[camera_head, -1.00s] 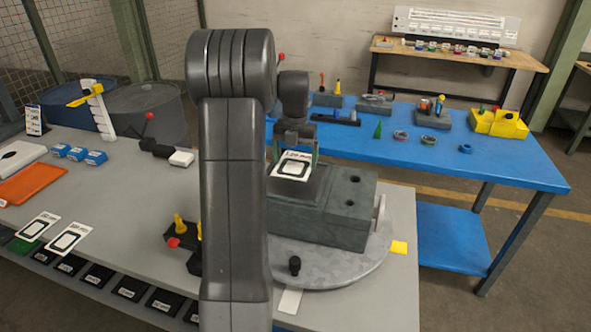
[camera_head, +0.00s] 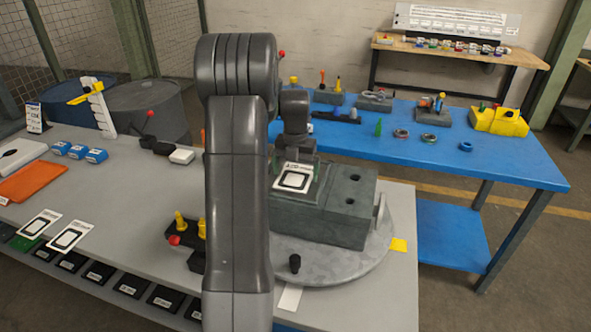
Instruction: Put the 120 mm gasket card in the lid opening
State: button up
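A white gasket card (camera_head: 295,178) with a black rounded-square outline is at my gripper (camera_head: 296,162), over the left part of the dark grey housing (camera_head: 345,195). My gripper appears shut on the card's far edge; the fingers are largely hidden behind the card and the wrist. The card lies close above or on the housing top; I cannot tell whether it touches. The lid opening under it is hidden by the card and my arm. The size print on the card is too small to read.
The housing stands on a round grey turntable (camera_head: 350,268). Two similar white cards (camera_head: 39,224) (camera_head: 72,235) lie at the left table edge. A black fixture with yellow pegs (camera_head: 180,222) stands just left of my arm. A blue bench (camera_head: 540,173) with parts is behind.

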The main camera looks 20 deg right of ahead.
aim_at(296, 177)
notch_tip(296, 177, up, 12)
jog(key=b, duration=0.1)
jog(key=shift+r, duration=0.15)
dwell(0.3)
notch_tip(296, 177, down, 12)
jog(key=shift+r+p, duration=0.15)
jog(key=shift+p, duration=0.45)
jog(key=shift+r+b, duration=0.3)
jog(key=shift+r, duration=1.05)
